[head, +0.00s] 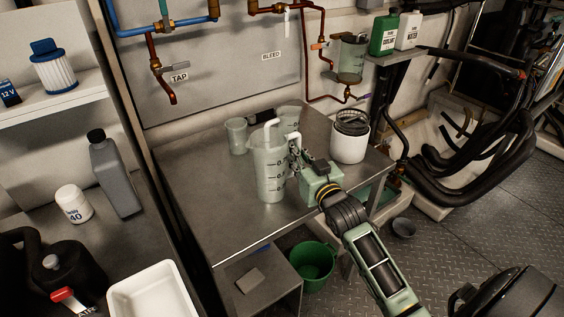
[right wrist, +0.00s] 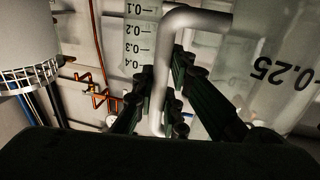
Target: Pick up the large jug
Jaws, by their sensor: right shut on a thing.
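The large jug (head: 268,168) is clear with dark graduation marks and stands upright over the steel bench (head: 190,190). It is at the near side of the other clear vessels. My right gripper (head: 294,151) is at the jug's right side, shut on its handle. In the right wrist view the pale handle (right wrist: 160,95) passes between the fingers (right wrist: 167,80), and the jug's wall (right wrist: 285,80) with a 0.25 mark fills the right. I cannot tell whether the jug's base touches the bench. My left gripper is not in view.
A smaller clear beaker (head: 236,136) and another clear jug (head: 289,114) stand behind. A white tub (head: 349,140) is to the right. Copper pipes (head: 165,82) run on the wall. A green bucket (head: 314,268) is below the bench. The bench's left front is clear.

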